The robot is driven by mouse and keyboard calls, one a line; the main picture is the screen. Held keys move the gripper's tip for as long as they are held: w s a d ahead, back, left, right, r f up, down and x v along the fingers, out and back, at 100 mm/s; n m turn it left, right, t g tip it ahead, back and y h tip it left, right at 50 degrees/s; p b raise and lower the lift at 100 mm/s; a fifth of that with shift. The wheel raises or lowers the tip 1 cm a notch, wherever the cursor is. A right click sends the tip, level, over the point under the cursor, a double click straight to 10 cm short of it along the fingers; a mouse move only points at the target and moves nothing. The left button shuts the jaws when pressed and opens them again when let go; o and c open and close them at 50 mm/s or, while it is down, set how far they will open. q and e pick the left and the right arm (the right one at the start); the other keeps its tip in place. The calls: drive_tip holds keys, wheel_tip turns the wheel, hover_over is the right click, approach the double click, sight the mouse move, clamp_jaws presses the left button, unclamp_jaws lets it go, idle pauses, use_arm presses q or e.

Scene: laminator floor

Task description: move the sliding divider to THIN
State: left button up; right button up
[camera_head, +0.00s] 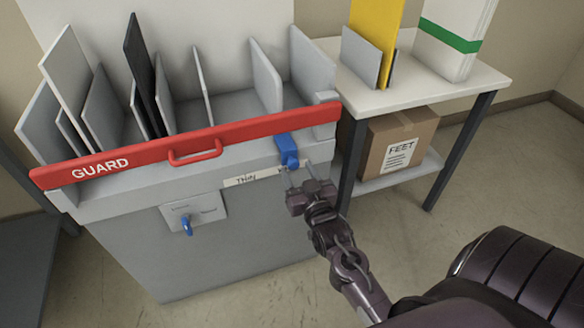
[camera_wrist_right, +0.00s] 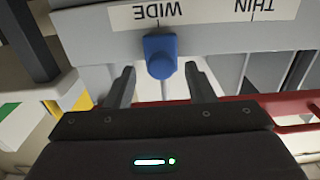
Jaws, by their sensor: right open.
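The sliding divider's blue handle (camera_head: 287,148) sits near the right end of the grey machine's front edge, just below the red guard bar. In the right wrist view the blue handle (camera_wrist_right: 160,54) lines up with the WIDE mark on the white label strip (camera_wrist_right: 215,12); the THIN mark is well to its right there, and to its left in the head view. My right gripper (camera_head: 300,176) is open and empty just in front of the handle. In the wrist view its fingers (camera_wrist_right: 161,84) stand on either side of the handle, with visible gaps. My left gripper is out of view.
The red GUARD bar (camera_head: 130,157) with its handle crosses the machine's front top. Several upright panels stand behind it. A small plate with a blue lever (camera_head: 187,226) is lower on the front. A white side table (camera_head: 430,92) stands right, with a FEET box (camera_head: 420,125) below.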

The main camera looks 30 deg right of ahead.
sight(295, 167)
drive_tip(key=shift+x, duration=1.8)
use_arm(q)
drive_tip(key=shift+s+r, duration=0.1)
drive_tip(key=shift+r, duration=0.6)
use_arm(e)
drive_tip(key=shift+a, duration=0.1)
